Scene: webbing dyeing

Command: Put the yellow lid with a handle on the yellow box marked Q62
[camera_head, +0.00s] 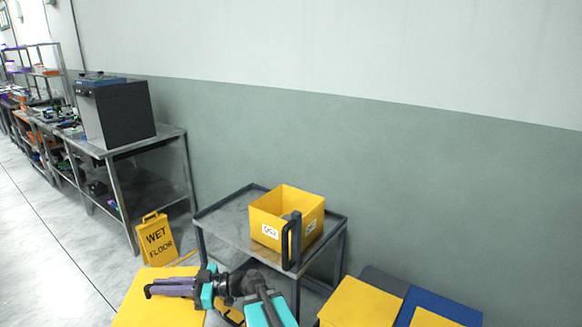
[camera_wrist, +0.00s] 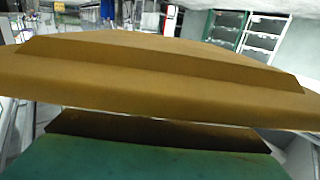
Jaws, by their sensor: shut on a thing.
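The yellow box marked Q62 (camera_head: 286,214) stands open-topped and upright on a grey cart (camera_head: 225,222), with a white label on its front left side. My gripper (camera_head: 160,288) is low in the head view, to the left of and nearer than the cart. It is shut on the yellow lid (camera_head: 140,312), which shows as a flat yellow panel around and below the fingers, apart from the box. In the wrist view the lid (camera_wrist: 150,80) fills the middle, close up, with a raised bar across it. The grip itself is hidden.
A dark upright handle (camera_head: 291,243) rises at the cart's near edge, in front of the box. A yellow wet floor sign (camera_head: 157,240) stands left of the cart. Yellow and blue flat-topped items (camera_head: 358,303) are at lower right. A workbench (camera_head: 120,150) stands at left along the wall.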

